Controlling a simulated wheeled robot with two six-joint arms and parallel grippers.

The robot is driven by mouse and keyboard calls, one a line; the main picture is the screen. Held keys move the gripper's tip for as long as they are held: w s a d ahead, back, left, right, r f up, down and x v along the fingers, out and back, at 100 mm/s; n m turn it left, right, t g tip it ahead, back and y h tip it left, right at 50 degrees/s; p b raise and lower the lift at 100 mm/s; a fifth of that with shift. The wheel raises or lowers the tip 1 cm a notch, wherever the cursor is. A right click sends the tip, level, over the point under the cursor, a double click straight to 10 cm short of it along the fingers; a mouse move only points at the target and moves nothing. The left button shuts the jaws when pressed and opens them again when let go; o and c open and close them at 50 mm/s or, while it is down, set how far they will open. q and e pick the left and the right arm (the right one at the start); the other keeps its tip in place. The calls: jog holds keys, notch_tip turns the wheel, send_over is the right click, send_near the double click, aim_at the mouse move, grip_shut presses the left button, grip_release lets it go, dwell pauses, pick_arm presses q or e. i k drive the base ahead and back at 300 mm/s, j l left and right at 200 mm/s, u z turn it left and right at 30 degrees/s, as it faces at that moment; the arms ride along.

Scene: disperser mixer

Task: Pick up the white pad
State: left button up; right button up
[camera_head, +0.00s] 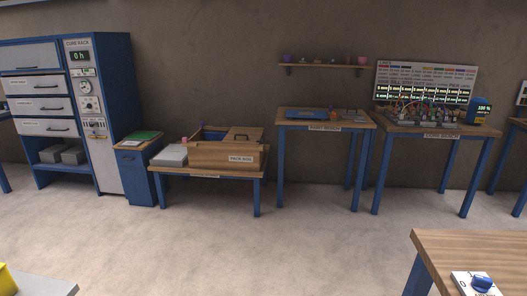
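A pale grey-white flat block (172,155), which may be the white pad, lies on the left end of a low wooden table (207,175). It is beside a wooden box labelled "PACK BOX" (225,156). A small pinkish item (184,140) shows just behind the block. Another white flat piece with a blue knob (478,284) lies on the near-right table, cut by the bottom edge. I cannot tell for sure which is the pad. Neither of my grippers is in view.
A blue cure rack (118,110) and a small blue cabinet with a green top item (143,137) stand left. Two benches (325,125) (440,131) stand right. The near-right table (470,248) and a grey surface (42,287) border the foreground. The middle floor is clear.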

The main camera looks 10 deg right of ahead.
aim_at(360, 120)
jog(key=i+l+z, duration=0.1)
jog(key=i+z, duration=0.2)
jog(key=i, duration=0.5)
jog(key=i+z, duration=0.35)
jog(key=i, duration=0.5)
jog(key=i+j+z, duration=0.45)
jog(key=i, duration=0.45)
jog(key=i+j+z, duration=0.5)
jog(key=i+j, duration=0.25)
jog(key=j, duration=0.15)
jog(key=i+j+z, duration=0.1)
jog(key=z, duration=0.65)
jog(key=i, duration=0.1)
